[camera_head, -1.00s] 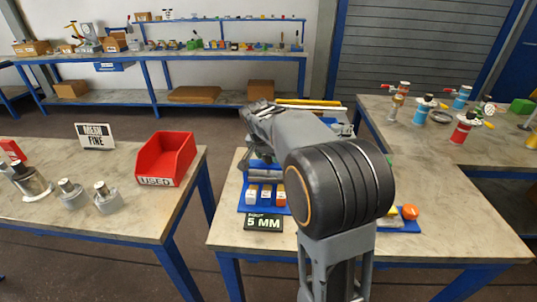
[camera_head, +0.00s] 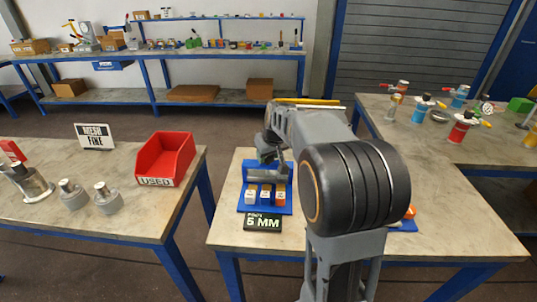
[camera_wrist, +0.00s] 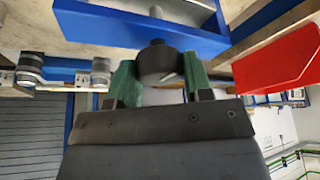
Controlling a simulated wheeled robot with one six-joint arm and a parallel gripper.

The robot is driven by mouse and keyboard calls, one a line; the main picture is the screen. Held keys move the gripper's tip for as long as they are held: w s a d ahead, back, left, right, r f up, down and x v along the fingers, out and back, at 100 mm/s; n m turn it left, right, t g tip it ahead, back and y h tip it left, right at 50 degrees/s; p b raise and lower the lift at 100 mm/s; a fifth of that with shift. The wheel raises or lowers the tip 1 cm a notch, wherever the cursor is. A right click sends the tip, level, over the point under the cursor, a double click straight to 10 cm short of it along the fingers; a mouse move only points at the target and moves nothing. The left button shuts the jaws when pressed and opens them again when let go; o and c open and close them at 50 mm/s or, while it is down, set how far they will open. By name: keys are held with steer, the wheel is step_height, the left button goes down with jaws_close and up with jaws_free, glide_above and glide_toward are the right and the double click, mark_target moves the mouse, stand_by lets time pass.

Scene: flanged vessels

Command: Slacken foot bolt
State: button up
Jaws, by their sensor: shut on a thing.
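My gripper (camera_wrist: 158,78) has two green fingers. They are shut on a dark round piece with a small knob on top (camera_wrist: 157,60), which stands against a blue surface (camera_wrist: 120,27) in the wrist view. I cannot tell whether this piece is the foot bolt or a tool. In the head view my arm reaches over the middle table, with its wrist bent down at the blue stand (camera_head: 245,199); the fingertips are hard to make out there. A grey cylindrical part (camera_head: 262,174) lies across the stand, behind small white and orange blocks (camera_head: 265,196).
A "5 MM" sign (camera_head: 262,222) stands in front of the stand. A red "USED" bin (camera_head: 165,160), a "MESH FINE" sign (camera_head: 95,136) and grey flanged vessels (camera_head: 107,199) are on the left table. Blue and red vessels (camera_head: 462,127) stand at right.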

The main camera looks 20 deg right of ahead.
steer(key=shift+n+y, duration=0.5)
steer(key=shift+n, duration=1)
steer(key=o, duration=0.9)
steer(key=shift+r, duration=0.1)
steer(key=v, duration=1.3)
steer(key=shift+r+p, duration=0.35)
steer(key=shift+d, duration=0.1)
